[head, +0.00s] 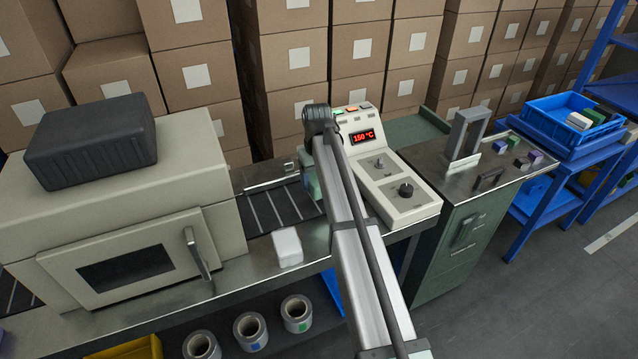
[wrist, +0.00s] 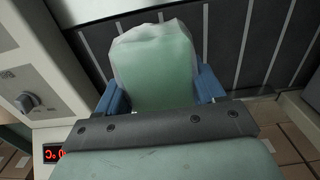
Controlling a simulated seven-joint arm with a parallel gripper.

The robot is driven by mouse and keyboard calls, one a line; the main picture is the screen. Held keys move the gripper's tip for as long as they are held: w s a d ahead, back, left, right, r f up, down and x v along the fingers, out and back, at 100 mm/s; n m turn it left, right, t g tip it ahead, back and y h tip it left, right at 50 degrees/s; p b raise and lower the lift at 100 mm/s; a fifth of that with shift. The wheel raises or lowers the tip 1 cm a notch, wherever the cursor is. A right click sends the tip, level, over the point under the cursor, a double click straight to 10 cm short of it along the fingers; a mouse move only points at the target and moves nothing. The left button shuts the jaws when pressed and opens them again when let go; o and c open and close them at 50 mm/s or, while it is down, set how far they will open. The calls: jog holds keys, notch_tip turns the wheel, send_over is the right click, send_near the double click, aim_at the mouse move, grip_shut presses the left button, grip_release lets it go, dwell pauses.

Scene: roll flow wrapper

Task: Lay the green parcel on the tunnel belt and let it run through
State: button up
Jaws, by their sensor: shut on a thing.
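The green parcel (wrist: 155,60), wrapped in pale cloudy film, is between the blue fingers of my gripper (wrist: 158,88) in the wrist view. The fingers are shut on its two sides. The dark tunnel belt (wrist: 245,45) with light crossbars lies behind the parcel; I cannot tell whether they touch. In the head view the belt (head: 268,208) runs left into the cream tunnel housing (head: 215,165). My arm hides most of the gripper and the parcel there, over the belt's right part.
A white block (head: 287,247) sits on the steel front edge beside the belt. A control panel (head: 395,185) with knobs and a red readout stands right of my arm. The tunnel's door handle (head: 197,255) juts forward. A blue crate (head: 545,118) stands far right. The belt's visible stretch is clear.

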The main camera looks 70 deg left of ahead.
jog(key=shift+f, duration=2.3)
jog(key=o, duration=1.3)
